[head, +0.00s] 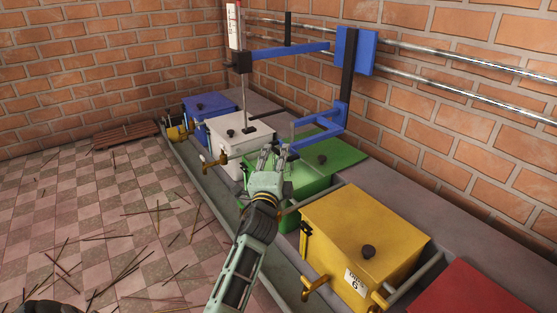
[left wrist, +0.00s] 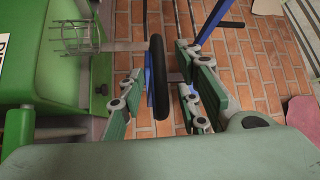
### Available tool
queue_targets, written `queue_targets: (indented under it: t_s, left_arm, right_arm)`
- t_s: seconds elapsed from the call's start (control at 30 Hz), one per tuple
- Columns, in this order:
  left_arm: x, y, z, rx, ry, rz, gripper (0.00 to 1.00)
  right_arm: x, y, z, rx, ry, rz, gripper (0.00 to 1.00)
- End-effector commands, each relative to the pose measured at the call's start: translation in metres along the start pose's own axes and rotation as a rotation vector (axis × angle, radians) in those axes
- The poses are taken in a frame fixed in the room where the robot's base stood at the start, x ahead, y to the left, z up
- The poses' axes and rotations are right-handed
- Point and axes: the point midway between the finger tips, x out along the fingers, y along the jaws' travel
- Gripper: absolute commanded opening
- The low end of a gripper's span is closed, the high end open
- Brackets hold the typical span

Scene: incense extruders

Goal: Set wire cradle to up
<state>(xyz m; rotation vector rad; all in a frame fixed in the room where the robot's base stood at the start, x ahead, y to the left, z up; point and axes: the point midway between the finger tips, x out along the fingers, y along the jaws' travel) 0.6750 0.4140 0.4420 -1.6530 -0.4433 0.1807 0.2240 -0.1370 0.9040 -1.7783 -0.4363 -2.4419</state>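The wire cradle (left wrist: 75,40) shows in the left wrist view as a small wire basket at the upper left, beside the green box (left wrist: 50,75). A grey bar runs from near it toward a black rounded handle (left wrist: 158,80). My left gripper (left wrist: 160,100) has its fingers apart on either side of this handle, with gaps visible; contact is not clear. In the head view my left gripper (head: 268,156) is at the front upper edge of the green box (head: 335,153) and hides part of it. I cannot make out the cradle there. My right gripper is not in view.
A blue frame (head: 318,125) stands over the green box, close to my left gripper. White (head: 235,130), blue (head: 208,104), yellow (head: 365,235) and red (head: 470,292) boxes share the row. Thin sticks lie on the checkered floor (head: 100,215). A brick wall (head: 440,120) stands behind.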

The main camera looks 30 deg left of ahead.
Motion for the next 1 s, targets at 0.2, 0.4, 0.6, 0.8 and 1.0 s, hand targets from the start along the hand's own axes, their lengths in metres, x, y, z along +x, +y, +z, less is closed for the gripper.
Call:
queue_targets:
  t_s: [0.2, 0.4, 0.6, 0.8, 1.0]
  left_arm:
    - [0.022, 0.002, 0.000, 0.000, 0.000, 0.000, 0.31]
    - [0.025, 0.001, 0.000, -0.001, 0.000, 0.001, 0.31]
    - [0.024, 0.001, 0.000, -0.001, 0.000, 0.001, 0.23]
    - [0.024, 0.001, 0.000, -0.001, 0.000, 0.002, 0.06]
    - [0.024, 0.001, 0.000, -0.001, 0.000, 0.002, 0.00]
  right_arm:
    - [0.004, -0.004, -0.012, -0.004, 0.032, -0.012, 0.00]
    - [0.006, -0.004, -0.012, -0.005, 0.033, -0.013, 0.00]
    - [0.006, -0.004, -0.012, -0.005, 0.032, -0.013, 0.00]
    - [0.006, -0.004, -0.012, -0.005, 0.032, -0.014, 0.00]
    - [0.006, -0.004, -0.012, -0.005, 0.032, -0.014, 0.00]
